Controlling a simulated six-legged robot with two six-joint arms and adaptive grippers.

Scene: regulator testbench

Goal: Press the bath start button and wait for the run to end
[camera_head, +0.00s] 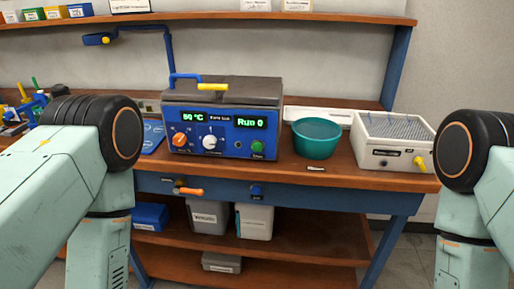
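The bath (222,155) is a blue box with a dark grey lid, standing on the wooden bench. Its left display reads what looks like 50 °C or 60 °C, and its right display (251,122) reads "Run 0". A green button (257,147) sits at the lower right of its front panel, in plain view. An orange knob (180,139) and a white knob (210,142) are left of it. Both my arms show only their pale green links and black joints at the left and right edges. Neither gripper is in view, and nothing touches the bath.
A teal bowl (317,138) stands right of the bath, and a white box with a grey top (392,142) is farther right. Shelves with bins are below. The space before the bath's panel is clear.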

